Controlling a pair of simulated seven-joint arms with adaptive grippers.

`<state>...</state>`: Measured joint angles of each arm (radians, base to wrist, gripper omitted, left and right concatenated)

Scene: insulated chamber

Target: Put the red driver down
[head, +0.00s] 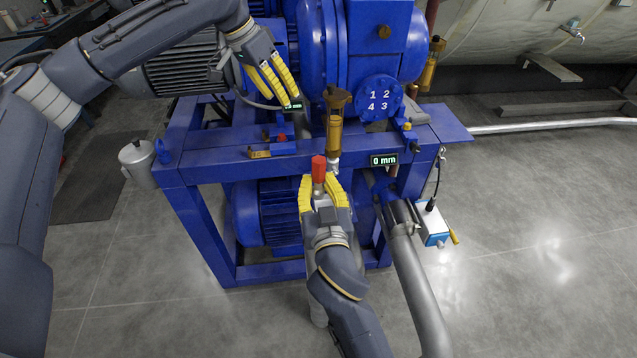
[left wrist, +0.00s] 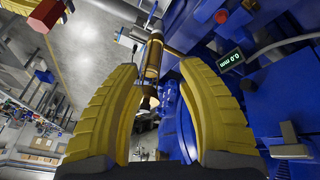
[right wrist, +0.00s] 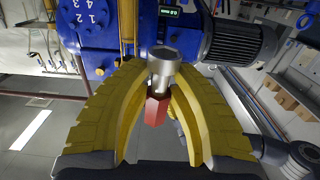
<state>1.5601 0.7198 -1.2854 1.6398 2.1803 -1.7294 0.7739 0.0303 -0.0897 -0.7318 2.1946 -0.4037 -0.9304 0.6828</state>
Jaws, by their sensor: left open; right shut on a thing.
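The red driver (head: 318,168) stands upright in my right gripper (head: 320,179), in front of the blue frame's front rail. In the right wrist view its red hexagonal handle (right wrist: 157,106) is between the yellow fingers, with a silver socket end (right wrist: 162,66) beyond it. The fingers partly cover it in the head view. The driver's red end (left wrist: 45,14) also shows at the top left of the left wrist view. My left gripper (head: 291,101) is open and empty above the frame, left of the brass-and-amber cylinder (head: 334,130).
The blue frame (head: 215,174) carries blue pump housings and a flange marked with numbers (head: 379,96). A display (head: 384,160) reads 0 mm. A small red-and-blue part (head: 282,139) sits on the frame's top. A grey pipe (head: 418,285) and blue-white box (head: 433,225) are at the right.

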